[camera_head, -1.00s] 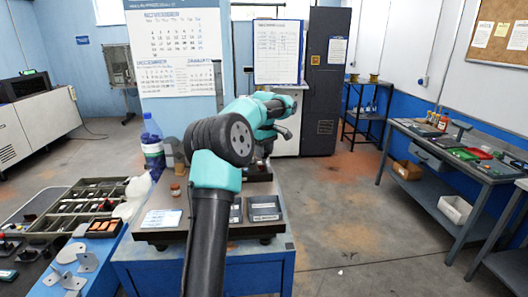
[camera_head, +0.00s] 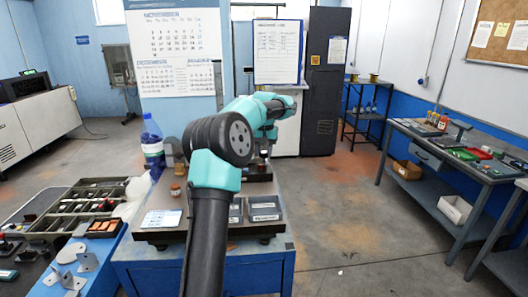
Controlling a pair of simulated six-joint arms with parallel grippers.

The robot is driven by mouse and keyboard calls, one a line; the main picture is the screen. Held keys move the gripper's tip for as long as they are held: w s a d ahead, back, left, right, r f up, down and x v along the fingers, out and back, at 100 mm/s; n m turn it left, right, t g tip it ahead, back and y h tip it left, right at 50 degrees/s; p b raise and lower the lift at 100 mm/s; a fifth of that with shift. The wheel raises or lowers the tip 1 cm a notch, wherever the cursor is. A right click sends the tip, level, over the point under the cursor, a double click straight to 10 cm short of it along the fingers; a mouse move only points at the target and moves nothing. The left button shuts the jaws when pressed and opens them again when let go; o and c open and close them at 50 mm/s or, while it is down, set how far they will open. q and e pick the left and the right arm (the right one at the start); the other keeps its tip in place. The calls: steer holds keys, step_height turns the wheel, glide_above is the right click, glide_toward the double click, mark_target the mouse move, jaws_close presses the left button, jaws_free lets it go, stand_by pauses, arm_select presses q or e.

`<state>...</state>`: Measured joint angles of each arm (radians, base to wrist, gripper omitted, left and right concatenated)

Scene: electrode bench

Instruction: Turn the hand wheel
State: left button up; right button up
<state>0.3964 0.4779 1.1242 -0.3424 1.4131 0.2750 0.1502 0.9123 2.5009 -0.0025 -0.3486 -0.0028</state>
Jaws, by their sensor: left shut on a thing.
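My left arm reaches over the bench plate. Its wrist bends down at the far end, to my left gripper (camera_head: 264,152). The gripper is small and dark in this view, low over a dark device (camera_head: 257,174) at the back right of the plate. It is shut on what appears to be the hand wheel on top of that device. The wheel is mostly hidden by the gripper and arm, so its rim and angle cannot be made out. My right gripper is not in view.
The dark plate (camera_head: 160,236) on the blue bench carries dark boxes (camera_head: 264,208), a small jar (camera_head: 175,190) and a white card (camera_head: 162,219). A blue bottle (camera_head: 152,145) stands at its back left. A parts tray (camera_head: 75,208) lies left.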

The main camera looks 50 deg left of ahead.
arm_select(q)
steer(key=m, duration=0.4)
steer(key=shift+m, duration=0.4)
steer(key=m, duration=0.4)
steer(key=shift+m, duration=0.3)
steer(key=m, duration=1.3)
steer(key=shift+m, duration=0.3)
steer(key=m, duration=1.3)
steer(key=shift+m, duration=0.4)
